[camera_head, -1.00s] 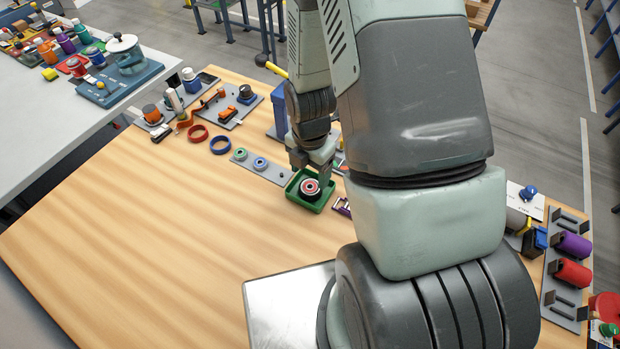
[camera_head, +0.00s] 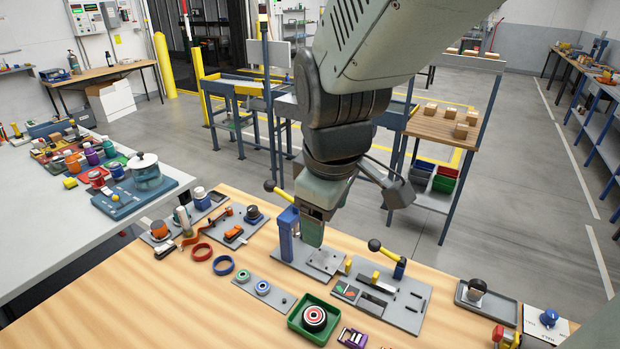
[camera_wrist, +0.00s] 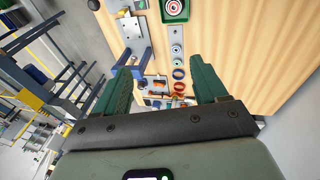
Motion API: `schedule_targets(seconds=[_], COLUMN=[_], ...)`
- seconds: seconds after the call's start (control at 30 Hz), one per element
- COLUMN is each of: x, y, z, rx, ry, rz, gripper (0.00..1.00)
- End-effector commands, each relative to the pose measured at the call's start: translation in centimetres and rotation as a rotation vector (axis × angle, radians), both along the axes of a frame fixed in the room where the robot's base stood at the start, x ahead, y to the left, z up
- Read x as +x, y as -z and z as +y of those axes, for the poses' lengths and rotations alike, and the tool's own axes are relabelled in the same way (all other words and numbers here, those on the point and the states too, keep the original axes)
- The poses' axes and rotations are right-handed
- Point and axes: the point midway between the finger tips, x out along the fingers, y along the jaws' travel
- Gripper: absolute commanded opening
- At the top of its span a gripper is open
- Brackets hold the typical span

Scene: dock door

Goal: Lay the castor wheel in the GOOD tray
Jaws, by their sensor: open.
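The castor wheel (camera_head: 314,317), a dark round wheel with red and white rings on its face, lies in the small green tray (camera_head: 296,321) on the wooden table. I cannot read a label on this tray. The wheel (camera_wrist: 174,6) and tray (camera_wrist: 175,19) also show at the top of the wrist view. My gripper (camera_head: 312,240) is raised behind the tray, apart from it and from the wheel. In the wrist view my gripper (camera_wrist: 160,88) has its two green fingers spread wide with nothing between them.
A grey plate with two ringed parts (camera_head: 263,288) lies left of the tray. A blue post fixture (camera_head: 289,235) and a clamp fixture (camera_head: 385,295) stand behind it. A purple part (camera_head: 353,338) sits just right. The table's front left is clear.

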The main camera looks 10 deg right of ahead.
Motion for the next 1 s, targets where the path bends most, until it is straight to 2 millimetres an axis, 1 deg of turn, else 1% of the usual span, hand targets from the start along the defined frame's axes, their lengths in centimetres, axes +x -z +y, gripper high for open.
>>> schedule_targets(seconds=[0.03, 0.1, 0.2, 0.3, 0.4, 0.5, 1.0], x=[-1.3, -3.3, -6.0, -8.0, -9.3, -9.9, -9.9], y=[-3.3, -5.3, -7.4, -8.6, -9.2, -9.5, -9.5], z=[0.3, 0.4, 0.5, 0.6, 0.7, 0.8, 0.8], rx=[0.040, 0.103, 0.194, 0.268, 0.318, 0.340, 0.343], ry=[0.104, 0.260, 0.451, 0.592, 0.679, 0.719, 0.726], rz=[-0.086, -0.126, -0.171, -0.202, -0.216, -0.221, -0.220], gripper=[0.72, 0.72, 0.72, 0.72, 0.72, 0.72, 0.72])
